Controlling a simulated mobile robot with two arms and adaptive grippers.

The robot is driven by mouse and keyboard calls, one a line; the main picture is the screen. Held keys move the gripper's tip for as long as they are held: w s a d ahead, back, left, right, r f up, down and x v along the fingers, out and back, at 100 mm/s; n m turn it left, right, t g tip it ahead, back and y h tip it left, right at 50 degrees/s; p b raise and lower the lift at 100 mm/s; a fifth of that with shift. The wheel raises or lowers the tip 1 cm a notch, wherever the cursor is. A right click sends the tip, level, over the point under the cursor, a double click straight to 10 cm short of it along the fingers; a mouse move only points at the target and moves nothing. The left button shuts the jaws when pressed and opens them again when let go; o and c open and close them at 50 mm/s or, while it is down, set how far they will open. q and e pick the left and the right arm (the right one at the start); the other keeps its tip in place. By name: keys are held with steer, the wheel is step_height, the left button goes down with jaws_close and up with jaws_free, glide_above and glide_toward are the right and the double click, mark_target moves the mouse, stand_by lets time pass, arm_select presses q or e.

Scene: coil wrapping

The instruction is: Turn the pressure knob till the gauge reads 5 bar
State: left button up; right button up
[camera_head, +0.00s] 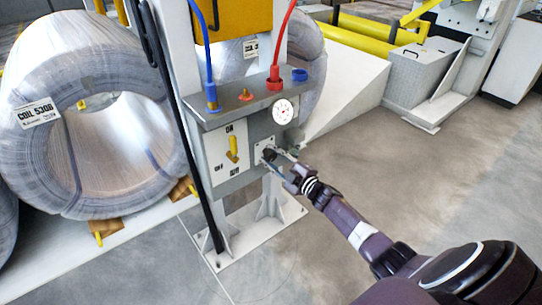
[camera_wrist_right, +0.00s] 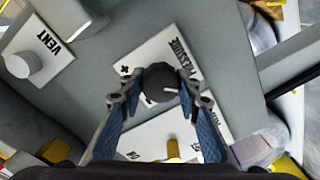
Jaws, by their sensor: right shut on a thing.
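The dark round pressure knob (camera_wrist_right: 160,84) sits on a white plate (camera_wrist_right: 147,50) lettered PRESSURE in the right wrist view. My right gripper (camera_wrist_right: 158,90) has its two fingers around the knob and is shut on it. In the head view my right gripper (camera_head: 277,158) reaches the front of the grey control box and mostly hides the knob. The round white gauge (camera_head: 283,111) is on the box above the gripper; its needle is too small to read surely. My left gripper is not in view.
A yellow lever (camera_head: 232,150) is on the panel left of the gripper. Blue and red hoses (camera_head: 273,80) enter the box top. A VENT knob (camera_wrist_right: 22,64) is nearby. A wrapped coil (camera_head: 110,140) stands left. The floor at right is clear.

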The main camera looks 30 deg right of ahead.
steer(key=shift+f, duration=0.1)
steer(key=o, duration=1.2)
steer(key=s+d, duration=0.1)
steer(key=s, duration=1.1)
steer(key=shift+d, duration=0.25)
